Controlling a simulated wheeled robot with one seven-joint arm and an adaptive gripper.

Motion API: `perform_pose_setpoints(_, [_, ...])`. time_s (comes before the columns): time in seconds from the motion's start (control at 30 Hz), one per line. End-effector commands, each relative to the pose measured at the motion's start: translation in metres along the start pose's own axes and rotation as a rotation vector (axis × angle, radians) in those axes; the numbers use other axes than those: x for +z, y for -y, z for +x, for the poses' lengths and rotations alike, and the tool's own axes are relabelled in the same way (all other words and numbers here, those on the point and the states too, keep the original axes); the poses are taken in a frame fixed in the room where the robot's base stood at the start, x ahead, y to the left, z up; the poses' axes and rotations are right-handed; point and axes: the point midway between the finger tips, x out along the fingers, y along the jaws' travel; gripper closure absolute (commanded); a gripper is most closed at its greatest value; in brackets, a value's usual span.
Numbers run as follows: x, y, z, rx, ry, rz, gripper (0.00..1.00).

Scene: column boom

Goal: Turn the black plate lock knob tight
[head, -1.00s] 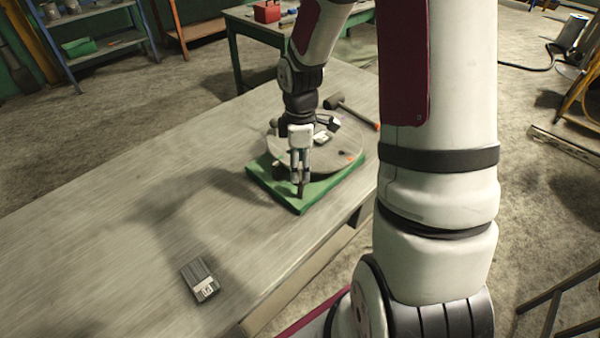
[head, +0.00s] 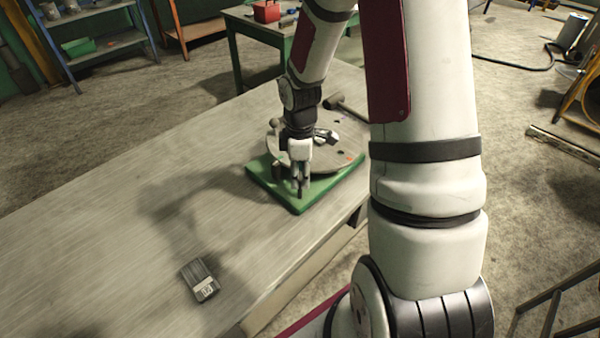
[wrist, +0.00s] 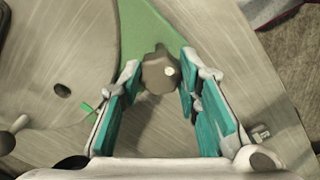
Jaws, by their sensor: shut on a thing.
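The black plate lock knob (wrist: 157,75) shows in the wrist view as a dark lobed knob with a small pale dot. It sits at a corner of the green base plate (head: 318,193), beside the round grey plate (head: 345,157). My gripper (head: 299,190) points down at the near corner of the green base. In the wrist view its teal-padded fingers stand on both sides of the knob, shut on it at their tips. In the head view the fingers hide the knob. I cannot tell how tight the knob is.
A dark-headed tool (head: 338,103) lies behind the round plate, partly hidden by my arm. The bench's left part is mostly clear.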

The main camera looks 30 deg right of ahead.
Motion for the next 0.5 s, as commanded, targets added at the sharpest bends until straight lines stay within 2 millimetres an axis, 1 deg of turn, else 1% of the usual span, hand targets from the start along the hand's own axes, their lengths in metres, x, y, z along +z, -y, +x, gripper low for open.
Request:
perform_pose_setpoints(0.27, [-0.0004, 0.0007, -0.0001, -0.001, 0.0, 0.053, 0.97])
perform_pose_setpoints(0.5, [-0.0003, 0.0008, -0.0004, -0.001, 0.0, 0.208, 0.97])
